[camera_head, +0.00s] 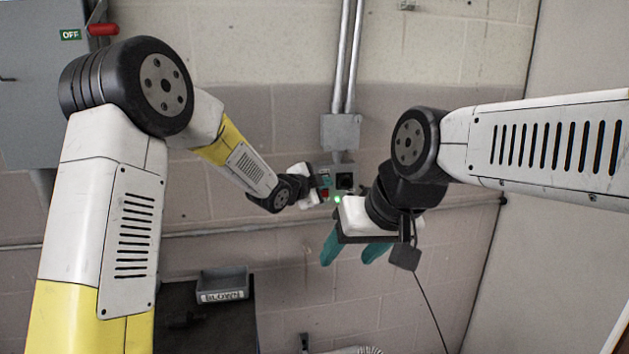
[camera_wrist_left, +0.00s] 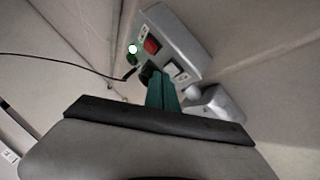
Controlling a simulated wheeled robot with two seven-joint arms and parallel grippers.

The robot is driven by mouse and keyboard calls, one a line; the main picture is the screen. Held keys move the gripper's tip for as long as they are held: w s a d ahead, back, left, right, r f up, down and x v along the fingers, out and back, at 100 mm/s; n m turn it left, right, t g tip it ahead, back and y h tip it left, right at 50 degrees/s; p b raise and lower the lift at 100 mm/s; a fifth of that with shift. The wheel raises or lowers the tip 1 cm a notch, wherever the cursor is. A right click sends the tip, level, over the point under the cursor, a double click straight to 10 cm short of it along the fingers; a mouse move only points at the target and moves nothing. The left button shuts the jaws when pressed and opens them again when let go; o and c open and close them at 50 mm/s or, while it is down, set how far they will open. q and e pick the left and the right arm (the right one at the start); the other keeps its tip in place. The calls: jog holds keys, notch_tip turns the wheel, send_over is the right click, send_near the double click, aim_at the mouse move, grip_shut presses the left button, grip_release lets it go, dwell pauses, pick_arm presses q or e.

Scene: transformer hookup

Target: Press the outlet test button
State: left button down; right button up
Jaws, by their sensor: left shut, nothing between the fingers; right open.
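The grey outlet box (camera_head: 346,168) is on the wall below two conduits. It also shows in the left wrist view (camera_wrist_left: 188,42), with a red switch (camera_wrist_left: 152,46), a lit lamp (camera_wrist_left: 132,49) and a pale square part (camera_wrist_left: 174,70) on its face. I cannot tell which part is the test button. My left gripper (camera_head: 325,179) is shut and empty at the box's left side. Its teal fingertips (camera_wrist_left: 159,78) overlap the box's face in the left wrist view; contact is unclear. My right gripper (camera_head: 353,252) is open and empty, below and in front of the box.
A grey cabinet (camera_head: 35,125) with a red handle (camera_head: 103,29) is at the upper left. A labelled grey bin (camera_head: 223,285) stands on a dark surface at the lower left. A thin black cable (camera_wrist_left: 60,62) reaches the box. A pale panel borders the right.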

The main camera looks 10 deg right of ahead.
pick_arm(q)
jog(key=shift+w, duration=0.4)
dwell(0.3)
jog(key=shift+s, duration=0.85)
jog(key=shift+s+d, duration=0.1)
jog(key=shift+s, duration=2.4)
